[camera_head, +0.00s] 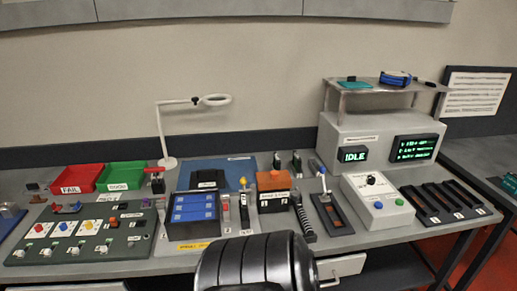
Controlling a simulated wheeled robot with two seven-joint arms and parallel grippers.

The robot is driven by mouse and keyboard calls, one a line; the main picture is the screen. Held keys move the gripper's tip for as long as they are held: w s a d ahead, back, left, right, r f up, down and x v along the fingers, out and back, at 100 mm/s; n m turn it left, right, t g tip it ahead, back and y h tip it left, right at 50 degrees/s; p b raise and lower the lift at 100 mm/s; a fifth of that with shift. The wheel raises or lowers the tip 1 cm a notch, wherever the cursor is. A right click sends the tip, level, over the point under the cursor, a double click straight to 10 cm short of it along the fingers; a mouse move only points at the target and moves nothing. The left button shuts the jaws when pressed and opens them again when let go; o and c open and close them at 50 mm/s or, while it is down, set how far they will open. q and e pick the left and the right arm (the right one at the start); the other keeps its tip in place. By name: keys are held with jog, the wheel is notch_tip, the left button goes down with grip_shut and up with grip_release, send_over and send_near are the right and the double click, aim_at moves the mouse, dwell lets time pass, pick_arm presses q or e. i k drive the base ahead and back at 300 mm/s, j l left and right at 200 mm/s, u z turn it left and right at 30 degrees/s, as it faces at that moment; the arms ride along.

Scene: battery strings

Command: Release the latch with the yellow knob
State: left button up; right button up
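A small yellow knob (243,181) tops a short upright piece beside the blue battery block (194,209), on its right side. Whether the latch under the knob is closed or released is too small to tell. Neither gripper is in view. A black ribbed rounded part, which looks like one of my own arm links, fills the bottom middle and hides the table's front edge there.
An orange-topped box (273,189) stands right of the yellow knob. A lamp (167,135) and the red FAIL bin (78,180) and green bin (122,176) are behind. A grey console (366,128) reading IDLE and a white button box (377,204) are at right.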

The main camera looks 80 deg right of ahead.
aim_at(243, 181)
jog(key=z, duration=0.9)
jog(key=i+z, duration=0.1)
jog(key=z, duration=1.2)
jog(key=i+z, duration=0.1)
jog(key=z, duration=0.75)
